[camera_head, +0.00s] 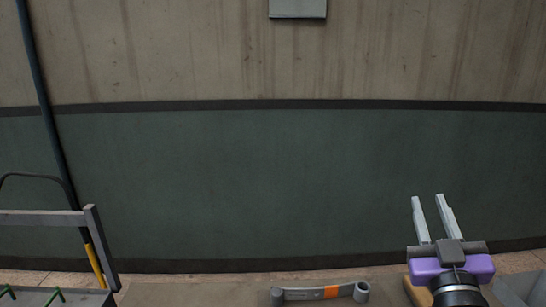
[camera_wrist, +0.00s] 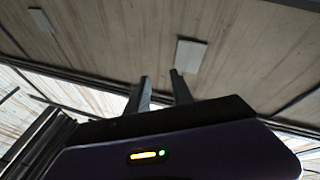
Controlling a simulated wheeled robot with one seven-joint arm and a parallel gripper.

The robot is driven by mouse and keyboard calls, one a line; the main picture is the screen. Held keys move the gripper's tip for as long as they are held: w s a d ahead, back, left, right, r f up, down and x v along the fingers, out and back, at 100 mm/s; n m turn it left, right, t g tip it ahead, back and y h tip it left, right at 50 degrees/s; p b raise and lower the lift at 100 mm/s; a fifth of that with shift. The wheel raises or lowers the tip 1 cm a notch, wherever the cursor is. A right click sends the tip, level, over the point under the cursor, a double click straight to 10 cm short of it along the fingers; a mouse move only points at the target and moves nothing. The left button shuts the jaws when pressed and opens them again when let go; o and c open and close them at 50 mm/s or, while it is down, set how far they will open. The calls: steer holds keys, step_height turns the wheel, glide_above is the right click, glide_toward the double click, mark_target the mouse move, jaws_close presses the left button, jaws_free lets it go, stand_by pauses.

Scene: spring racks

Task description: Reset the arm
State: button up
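My gripper (camera_head: 430,206) is at the lower right of the head view, on a purple wrist body, with its two pale fingers pointing up and away. The fingers stand apart with nothing between them. In the wrist view the two dark fingers (camera_wrist: 159,86) also show a gap, with only the ceiling and wall behind. A grey leaf spring with an orange band (camera_head: 318,293) lies at the bottom edge of the head view, left of my gripper and apart from it.
At the lower left stand a grey frame (camera_head: 45,218), a tray edge with green hooks (camera_head: 75,298) and a dark pole (camera_head: 42,90). A green and beige wall (camera_head: 240,180) fills the background. The space between frame and gripper is clear above the spring.

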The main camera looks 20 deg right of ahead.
steer(key=s+a+f+n+t+y, duration=0.1)
steer(key=s+a+f+n+y, duration=0.2)
steer(key=s+a+f+y, duration=0.3)
steer(key=s+a+f+n+y, duration=0.3)
steer(key=s+a+f+y, duration=0.1)
steer(key=a+f, duration=0.4)
steer(key=s+a+f+m+g, duration=0.1)
steer(key=s+a+f+g, duration=0.1)
steer(key=s+f, duration=0.2)
steer(key=s+a+f+m+g, duration=0.1)
steer(key=s+a+f+g, duration=0.1)
steer(key=s, duration=0.7)
steer(key=s+a+f+m+g, duration=0.1)
steer(key=s+a+f, duration=0.2)
steer(key=s+f, duration=0.3)
steer(key=shift+s+a+g+y, duration=0.4)
steer(key=shift+s, duration=0.35)
